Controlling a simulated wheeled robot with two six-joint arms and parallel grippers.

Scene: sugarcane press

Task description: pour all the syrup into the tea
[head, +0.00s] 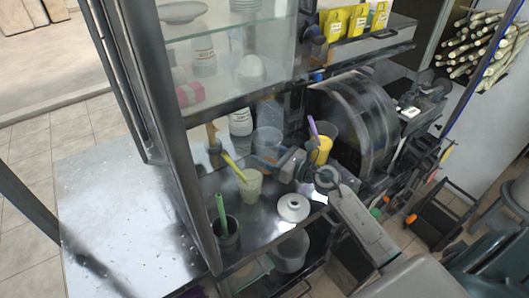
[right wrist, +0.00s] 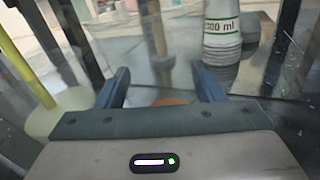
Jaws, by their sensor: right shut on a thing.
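My right gripper (head: 268,160) is at the middle of the counter, shut on a clear cup (head: 267,138). In the right wrist view its two fingers (right wrist: 162,88) stand on either side of the clear cup, with something orange-brown low inside. A dark-looking cup with a green straw (head: 228,235) stands at the front left of the counter. A pale cup with a yellow straw (head: 250,188) stands nearer the gripper; it also shows in the right wrist view (right wrist: 60,118). I cannot tell for sure which cup holds tea. My left gripper is not in view.
A cup of yellow drink with a purple straw (head: 322,148) stands behind my right arm, beside the press drum (head: 355,125). A white lidded pot (head: 293,208) sits at the counter front. A white bottle (head: 240,122) stands behind the gripper. A glass cabinet frame (head: 165,130) rises left.

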